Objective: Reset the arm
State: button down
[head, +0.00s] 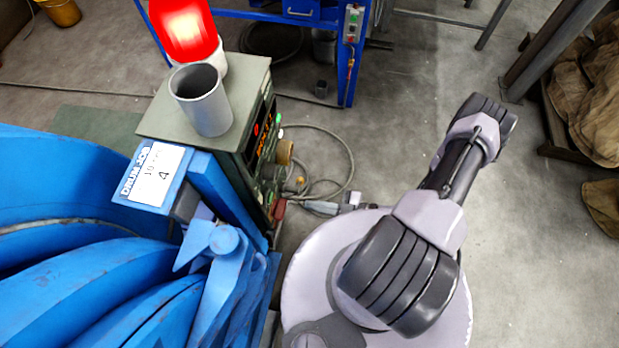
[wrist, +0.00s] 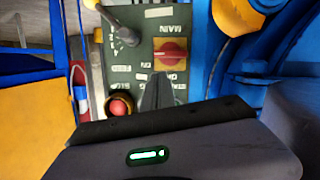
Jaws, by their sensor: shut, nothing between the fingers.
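My gripper (wrist: 158,85) shows in the wrist view as a dark, narrow pair of fingers pressed together, with nothing between them. It points at a green control panel (wrist: 142,72). The fingertips appear just below a red-and-yellow MAIN switch (wrist: 171,54) and right of a round red button (wrist: 119,107). I cannot tell whether they touch the panel. In the head view my arm (head: 452,180) rises from its round base and bends away to the upper right. I cannot make out the gripper clearly there.
A green control box (head: 205,140) stands left of my arm, with a grey cup (head: 203,100) and a glowing red lamp (head: 183,30) on top. A large blue machine (head: 80,200) fills the left. Cables (head: 330,165) lie near my base.

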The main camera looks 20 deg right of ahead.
jog(key=w+r+n+g+h, duration=0.2)
jog(key=r+n+g, duration=0.3)
jog(key=r+n, duration=0.85)
jog(key=w+r+n+g+h, duration=0.1)
jog(key=w+r+n+g, duration=0.25)
jog(key=r+n, duration=1)
jog(key=s+a+r+n+t+h, duration=0.2)
jog(key=r+n, duration=0.6)
jog(key=n, duration=0.6)
jog(key=s+a+r+n+t+h, duration=0.2)
jog(key=s+r+n, duration=0.4)
jog(key=n, duration=0.8)
notch_tip(320, 180, up, 3)
jog(key=a+h, duration=0.1)
jog(key=h, duration=0.1)
jog(key=shift+t+h, duration=0.35)
jog(key=shift+h, duration=0.05)
jog(key=shift+f, duration=0.1)
